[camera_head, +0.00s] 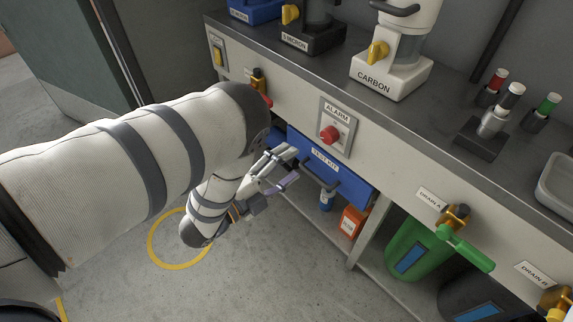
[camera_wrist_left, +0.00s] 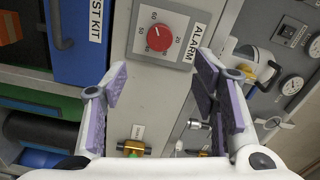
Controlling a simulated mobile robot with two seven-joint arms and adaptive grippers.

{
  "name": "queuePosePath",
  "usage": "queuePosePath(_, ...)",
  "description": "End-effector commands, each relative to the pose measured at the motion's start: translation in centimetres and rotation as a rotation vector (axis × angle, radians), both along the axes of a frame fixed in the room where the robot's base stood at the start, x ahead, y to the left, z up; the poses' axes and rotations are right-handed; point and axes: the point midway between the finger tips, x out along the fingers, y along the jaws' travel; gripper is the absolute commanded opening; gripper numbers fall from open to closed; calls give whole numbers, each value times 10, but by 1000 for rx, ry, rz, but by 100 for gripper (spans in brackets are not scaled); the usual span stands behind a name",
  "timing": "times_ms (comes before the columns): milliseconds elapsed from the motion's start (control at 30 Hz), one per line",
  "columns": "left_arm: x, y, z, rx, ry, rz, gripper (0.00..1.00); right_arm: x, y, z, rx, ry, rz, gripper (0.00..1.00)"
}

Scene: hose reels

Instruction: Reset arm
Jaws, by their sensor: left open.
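My left arm reaches in from the left in the head view. My left gripper (camera_head: 285,165) is open with nothing between its fingers, in front of the bench at the left end of the blue TEST KIT drawer (camera_head: 350,182). In the left wrist view the two purple-padded fingers (camera_wrist_left: 160,88) are spread apart. The red ALARM knob (camera_head: 330,134) sits on its grey plate on the bench front, up and right of the gripper. In the wrist view this knob (camera_wrist_left: 159,38) shows beyond and between the fingers. My right gripper is not in view.
A white CARBON unit (camera_head: 392,78) stands on the grey bench top. Green (camera_head: 420,245) and black containers stand below the DRAIN taps. Open floor (camera_head: 270,280) lies in front.

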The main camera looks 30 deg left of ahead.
Motion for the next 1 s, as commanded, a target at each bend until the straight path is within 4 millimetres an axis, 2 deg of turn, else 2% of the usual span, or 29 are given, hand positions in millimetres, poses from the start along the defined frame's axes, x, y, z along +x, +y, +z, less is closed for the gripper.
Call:
queuePosePath(433,-2,1,-1,-4,9,4,54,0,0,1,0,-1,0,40)
queuePosePath(500,-9,7,-9,-39,109,47,54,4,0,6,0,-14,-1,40)
queuePosePath(567,-29,19,-27,-116,306,139,54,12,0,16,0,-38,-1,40)
queuePosePath(667,-103,39,-61,-320,746,406,54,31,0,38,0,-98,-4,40)
queuePosePath(700,-141,43,-69,-402,909,529,54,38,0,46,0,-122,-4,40)
queuePosePath(767,-200,43,-73,-511,1122,715,54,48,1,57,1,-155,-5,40)
queuePosePath(800,-237,40,-71,-571,1242,836,54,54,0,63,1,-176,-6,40)
queuePosePath(900,-319,30,-53,-673,1470,1104,54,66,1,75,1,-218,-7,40)
queuePosePath(1000,-373,20,-33,-719,1604,1300,54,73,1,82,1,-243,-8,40)
